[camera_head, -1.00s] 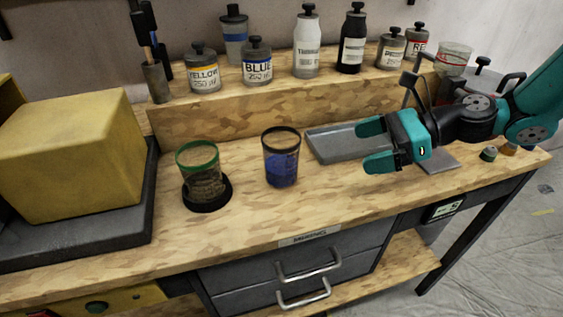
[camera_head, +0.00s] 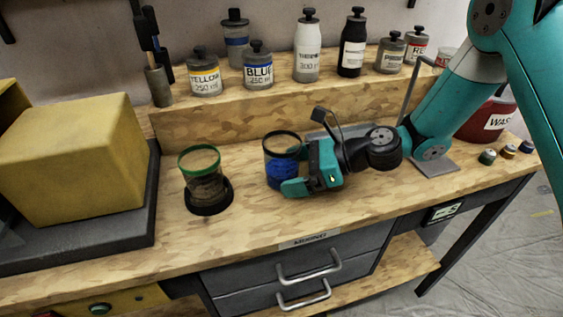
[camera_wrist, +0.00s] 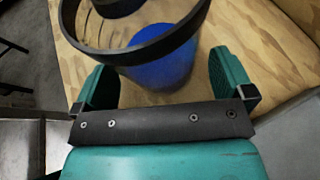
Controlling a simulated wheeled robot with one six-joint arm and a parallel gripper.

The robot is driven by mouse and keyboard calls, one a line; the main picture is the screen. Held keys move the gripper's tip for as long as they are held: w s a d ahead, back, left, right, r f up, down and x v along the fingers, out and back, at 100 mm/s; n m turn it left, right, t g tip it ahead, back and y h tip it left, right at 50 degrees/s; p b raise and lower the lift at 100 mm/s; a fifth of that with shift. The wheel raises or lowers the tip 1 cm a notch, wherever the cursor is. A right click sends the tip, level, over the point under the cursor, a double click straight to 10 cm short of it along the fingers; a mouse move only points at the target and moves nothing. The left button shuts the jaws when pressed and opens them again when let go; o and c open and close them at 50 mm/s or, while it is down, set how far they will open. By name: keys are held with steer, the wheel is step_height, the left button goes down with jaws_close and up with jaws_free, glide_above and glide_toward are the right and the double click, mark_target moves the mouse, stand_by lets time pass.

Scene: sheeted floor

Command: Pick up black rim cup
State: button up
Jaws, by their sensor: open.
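The black rim cup (camera_head: 281,159) stands upright on the wooden bench; it is clear with blue contents in its lower part. My gripper (camera_head: 291,168) is at the cup from the right, with its teal fingers open. In the wrist view the cup (camera_wrist: 160,62) lies between and just beyond the two fingers of my gripper (camera_wrist: 166,84), with bench wood visible at the right finger. The near finger overlaps the cup's lower right in the head view, so contact there cannot be told.
A green rim cup (camera_head: 200,176) stands on a dark round base to the left. A grey tray (camera_head: 330,133) lies behind my gripper. Several paint bottles, including a blue-labelled one (camera_head: 258,70), line the raised shelf. A yellow block (camera_head: 70,155) sits at far left.

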steer(key=shift+x, duration=0.85)
steer(key=c, duration=1.1)
steer(key=shift+r, duration=0.1)
steer(key=shift+c, duration=0.2)
